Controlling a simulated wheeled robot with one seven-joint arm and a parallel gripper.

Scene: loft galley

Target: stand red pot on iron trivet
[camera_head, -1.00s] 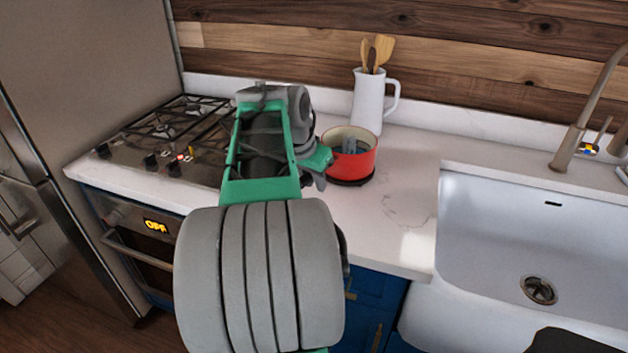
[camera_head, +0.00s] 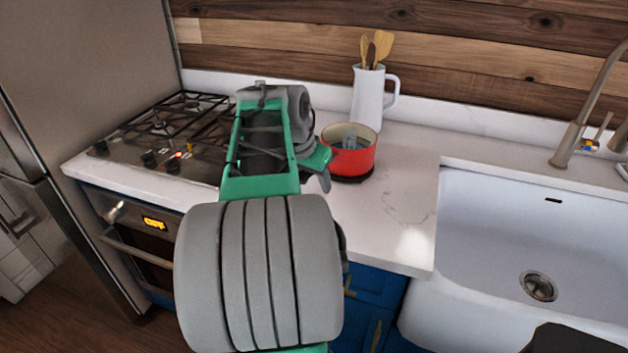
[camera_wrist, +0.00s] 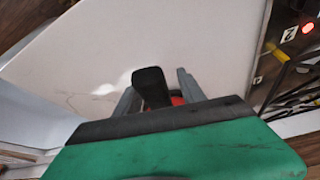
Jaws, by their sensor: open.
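The red pot (camera_head: 362,160) stands upright on the counter, just right of my arm's end in the head view. A dark, flat round edge (camera_head: 354,180) shows under it, which could be the iron trivet or the pot's own base; I cannot tell which. My gripper (camera_wrist: 156,82) is open in the wrist view, with a grey finger on each side of a black bar, likely the pot's handle. A bit of red pot (camera_wrist: 177,99) shows beside the bar. In the head view my arm hides most of the gripper, and a grey piece shows at the pot's mouth.
A white jug (camera_head: 367,100) with wooden utensils stands behind the pot, near the wall. A gas stove (camera_head: 165,135) is at left. A white sink (camera_head: 535,225) and its tap (camera_head: 575,130) are at right. The counter (camera_head: 400,215) before the pot is clear.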

